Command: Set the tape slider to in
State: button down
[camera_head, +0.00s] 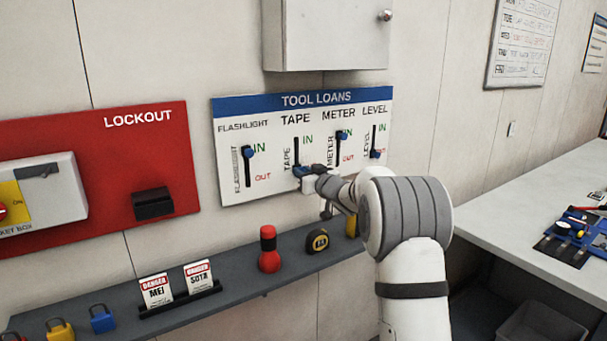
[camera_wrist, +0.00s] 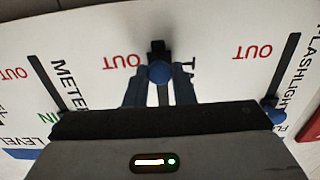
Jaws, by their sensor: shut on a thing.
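The tool loans board (camera_head: 225,190) hangs on the wall with four vertical sliders. The tape slider's blue knob (camera_wrist: 158,72) is at the lower, OUT end of its black slot (camera_head: 297,146); the red OUT label is beside it in the wrist view. My gripper (camera_head: 301,172) is at the bottom of this slot. In the wrist view my gripper (camera_wrist: 159,80) has its two fingers on either side of the knob, shut on it. In the head view the gripper hides most of the knob and the tape OUT label.
The flashlight knob (camera_head: 249,152) and meter knob (camera_head: 342,135) are up near IN; the level knob (camera_head: 375,154) is down. A shelf (camera_head: 225,283) below holds a red flashlight (camera_head: 269,250) and a tape measure (camera_head: 317,241). A cabinet (camera_head: 335,35) hangs above the board.

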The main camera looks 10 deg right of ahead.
notch_tip(320, 180, up, 9)
jog(key=p, duration=0.6)
jog(key=c, duration=1.2)
grip_release()
jog(key=shift+c, duration=0.2)
jog(key=b+v, duration=0.2)
jog(key=v, duration=0.5)
jog(key=shift+s+d, duration=0.15)
jog(key=shift+s, duration=0.2)
